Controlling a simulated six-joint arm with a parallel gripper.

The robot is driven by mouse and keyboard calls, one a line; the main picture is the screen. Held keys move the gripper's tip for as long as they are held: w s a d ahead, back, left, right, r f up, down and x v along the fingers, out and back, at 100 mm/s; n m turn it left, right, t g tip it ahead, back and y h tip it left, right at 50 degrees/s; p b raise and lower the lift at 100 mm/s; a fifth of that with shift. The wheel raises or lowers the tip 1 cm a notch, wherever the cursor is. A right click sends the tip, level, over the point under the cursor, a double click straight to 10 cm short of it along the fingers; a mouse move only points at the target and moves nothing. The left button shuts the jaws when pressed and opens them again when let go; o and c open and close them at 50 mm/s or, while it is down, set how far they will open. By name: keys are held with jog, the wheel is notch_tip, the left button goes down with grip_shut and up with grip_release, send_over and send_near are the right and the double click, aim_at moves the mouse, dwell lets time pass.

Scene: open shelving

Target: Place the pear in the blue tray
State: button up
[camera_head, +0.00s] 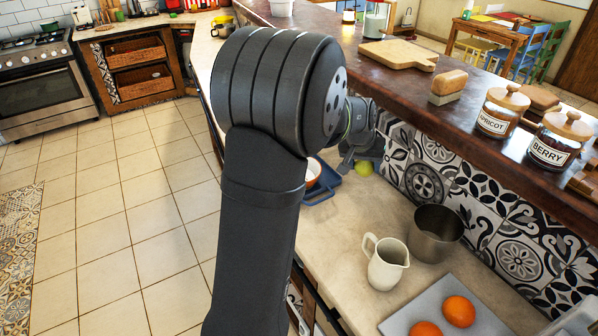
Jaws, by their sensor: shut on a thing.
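The pear (364,168) is yellow-green and shows just below my gripper (360,160), which is shut on it. My gripper points down over the counter, close to the patterned tile wall. The blue tray (321,196) lies on the counter to the left of the pear, and my arm hides much of it. A white bowl (313,176) with something orange-red in it shows at the tray, partly behind my arm. I cannot tell how high the pear is above the counter.
A white pitcher (386,264) and a metal pot (435,232) stand on the counter nearer me. A grey tray (478,314) with oranges lies at the front right. The raised wooden ledge (455,112) with jars runs along the right. Counter between tray and pitcher is clear.

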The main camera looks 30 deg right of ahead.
jog(key=w+a+r+n+t+y, duration=0.1)
jog(key=w+a+n, duration=0.2)
jog(key=w, duration=0.6)
jog(key=w+a+n+t, duration=0.1)
jog(key=w+a+n, duration=0.2)
jog(key=w, duration=0.6)
jog(key=shift+n+y, duration=0.3)
jog(key=w+a+f, duration=0.1)
jog(key=w+f, duration=0.1)
jog(key=w, duration=0.1)
jog(key=w+a+f, duration=0.2)
jog(key=w, duration=0.2)
jog(key=w+a+f, duration=0.2)
jog(key=w, duration=0.1)
jog(key=shift+w+a+f, duration=0.15)
jog(key=shift+a+f, duration=0.05)
jog(key=shift+f, duration=0.1)
jog(key=shift+w+a+f, duration=0.1)
jog(key=shift+w+f, duration=0.05)
jog(key=shift+f, duration=1.9)
jog(key=shift+f, duration=0.15)
jog(key=o, duration=1)
